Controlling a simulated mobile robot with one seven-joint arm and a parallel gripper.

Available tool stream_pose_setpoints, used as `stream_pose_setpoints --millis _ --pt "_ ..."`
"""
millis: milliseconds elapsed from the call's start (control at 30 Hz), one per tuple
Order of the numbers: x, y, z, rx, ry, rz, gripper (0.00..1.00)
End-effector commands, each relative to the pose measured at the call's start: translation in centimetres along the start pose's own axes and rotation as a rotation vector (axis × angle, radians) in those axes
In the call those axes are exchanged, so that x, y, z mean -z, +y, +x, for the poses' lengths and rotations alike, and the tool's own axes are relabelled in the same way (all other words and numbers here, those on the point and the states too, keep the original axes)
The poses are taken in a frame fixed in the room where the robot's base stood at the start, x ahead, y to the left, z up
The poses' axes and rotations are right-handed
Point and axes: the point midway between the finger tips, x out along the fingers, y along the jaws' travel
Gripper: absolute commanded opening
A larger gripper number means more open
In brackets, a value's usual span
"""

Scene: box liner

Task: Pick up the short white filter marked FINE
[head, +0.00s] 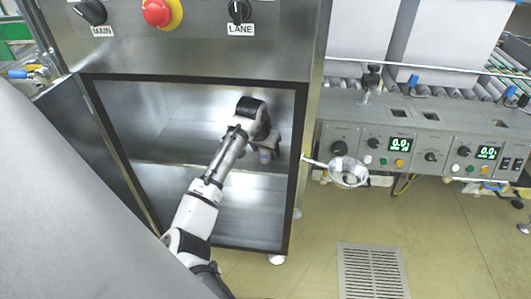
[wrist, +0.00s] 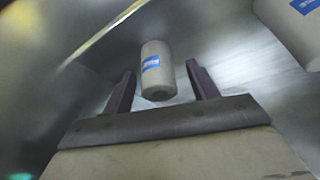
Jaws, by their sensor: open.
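A short whitish cylinder (wrist: 157,80) with a blue label shows in the wrist view; the label's writing is too small to read. It is between and slightly beyond the two dark fingers of my gripper (wrist: 160,72), with a visible gap on each side. My gripper is open and holds nothing. A second, larger-looking white cylinder (wrist: 292,28) with a blue label is cut off at the top right corner. In the head view my gripper (head: 267,145) is inside the open metal cabinet, and a small blue patch shows beside it; the cylinders are mostly hidden there.
The metal cabinet (head: 185,115) has a dark-framed opening around my arm, with a shelf and side walls close by. A control panel (head: 420,150) with dials and displays stands to the right. A floor grate (head: 372,272) lies below.

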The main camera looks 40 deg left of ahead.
Motion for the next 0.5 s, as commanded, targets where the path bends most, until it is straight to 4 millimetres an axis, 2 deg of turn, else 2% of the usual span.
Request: stream_pose_setpoints --millis 133,367,500 --pt "0.05 0.08 1.41 0.0 0.0 0.002 0.59" --pt "0.06 0.1 1.61 0.0 0.001 0.002 0.59" --pt "0.07 0.11 1.6 0.0 0.001 0.002 0.43"
